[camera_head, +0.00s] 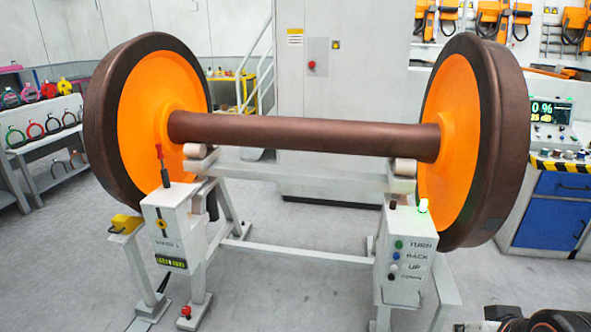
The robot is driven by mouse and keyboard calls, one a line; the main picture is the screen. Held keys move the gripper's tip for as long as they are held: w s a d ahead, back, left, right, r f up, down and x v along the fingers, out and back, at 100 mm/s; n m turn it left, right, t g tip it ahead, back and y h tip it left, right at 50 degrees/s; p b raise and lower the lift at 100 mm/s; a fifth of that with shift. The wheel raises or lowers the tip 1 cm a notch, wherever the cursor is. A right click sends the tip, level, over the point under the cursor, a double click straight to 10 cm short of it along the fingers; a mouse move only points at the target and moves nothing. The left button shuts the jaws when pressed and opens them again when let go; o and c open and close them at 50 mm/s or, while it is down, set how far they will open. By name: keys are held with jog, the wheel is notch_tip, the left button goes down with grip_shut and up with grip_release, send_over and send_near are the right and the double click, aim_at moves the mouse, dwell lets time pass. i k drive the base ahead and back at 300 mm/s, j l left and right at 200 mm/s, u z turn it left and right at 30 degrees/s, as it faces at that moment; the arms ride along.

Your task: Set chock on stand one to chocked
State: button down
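A wheelset with two orange-faced wheels rests on a white stand (300,255). Its brown axle (300,133) lies on rollers at both ends. A yellow block (125,222), which looks like the chock, sits on a small bracket just below the left wheel (110,125). I cannot tell whether it touches the tread. A red-tipped lever (162,165) stands nearly upright on the left control box (172,228). That box carries a small yellow dial and a dark display with yellow characters, too small to read. I cannot make out my gripper's fingertips.
A right control box (407,245) has buttons marked TURN, BACK and UP, with a lit green lamp (423,205). A red knob (185,312) sits low at the left. A blue cabinet (553,210) stands at right, a shelf (45,140) at left.

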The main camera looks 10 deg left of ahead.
aim_at(121, 224)
jog(key=u, duration=1.8)
jog(key=i+j+z, duration=0.4)
jog(key=i+j, duration=0.25)
jog(key=i+j+z, duration=0.15)
jog(key=i+j, duration=0.25)
jog(key=i+j+z, duration=0.2)
jog(key=i+j, duration=0.15)
jog(key=i+j+z, duration=0.2)
jog(key=j, duration=0.35)
jog(key=i+j+z, duration=0.2)
jog(key=i+j, duration=0.15)
jog(key=j, duration=0.2)
